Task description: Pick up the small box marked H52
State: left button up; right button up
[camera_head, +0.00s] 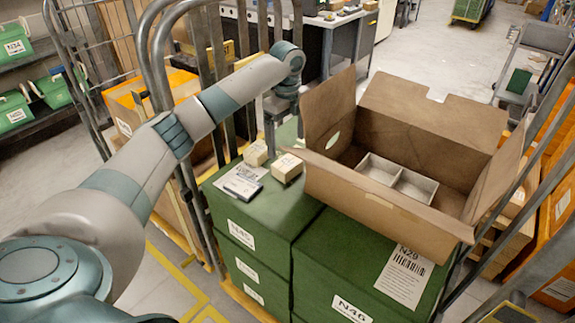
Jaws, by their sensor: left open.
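Two small tan boxes lie on the green crate stack (272,215). One small box (255,154) is at the back, and the other small box (287,168) is nearer and to the right. Their markings are too small to read, so I cannot tell which is H52. My left gripper (280,135) points down just behind and above the two boxes. It is open, with no box seen between its fingers. My right gripper is not in view.
A flat dark item with a white label (239,182) lies left of the small boxes. A large open carton (375,202) with a divided insert stands to the right, its raised flap near my gripper. Metal cage bars (191,205) rise on the left.

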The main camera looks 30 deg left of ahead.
aim_at(287, 163)
pick_arm(q)
notch_tip(287, 163, down, 4)
jog(key=shift+r+p, duration=0.1)
jog(key=shift+p, duration=0.35)
jog(key=shift+f, duration=0.45)
jog(key=shift+f+p, duration=0.5)
jog(key=shift+p, duration=0.05)
notch_tip(287, 163, down, 3)
jog(key=shift+w+f+p, duration=0.1)
jog(key=shift+w+p, duration=0.05)
jog(key=shift+p, duration=0.6)
jog(key=shift+f, duration=0.5)
